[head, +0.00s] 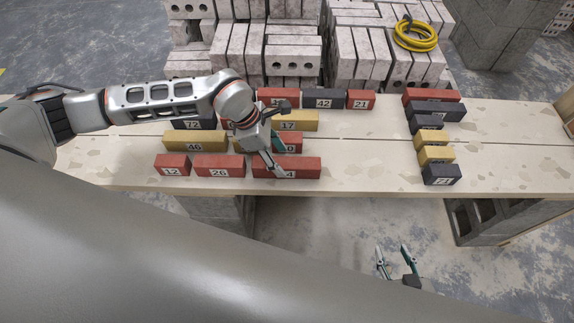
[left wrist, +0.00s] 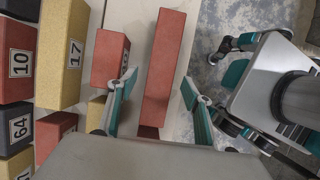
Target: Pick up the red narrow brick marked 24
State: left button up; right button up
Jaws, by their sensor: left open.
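A long red brick (head: 305,164) lies at the front edge of the plank table in the head view. Its label is partly hidden by my left gripper (head: 281,161); only a 4 shows. My left gripper is open above this brick, one finger on its front side and the other behind. In the left wrist view the same long red brick (left wrist: 163,70) lies between the two spread fingers, with no visible grip on it. My right gripper (head: 396,256) hangs low in front of the table, its fingers apart and empty.
Red bricks 12 (head: 172,165) and 26 (head: 219,167) lie left of it in the front row. Yellow 46 (head: 195,141), yellow 17 (head: 299,121) and a partly hidden red brick (head: 295,141) lie behind. A column of bricks (head: 436,155) stands right; the plank between is clear.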

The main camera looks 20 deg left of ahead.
aim_at(284, 162)
pick_arm(q)
jog(key=x, duration=0.5)
jog(key=shift+d+f, duration=0.15)
jog(key=shift+f, duration=0.1)
grip_shut()
jog(key=shift+w+r, duration=0.1)
jog(key=shift+r, duration=0.05)
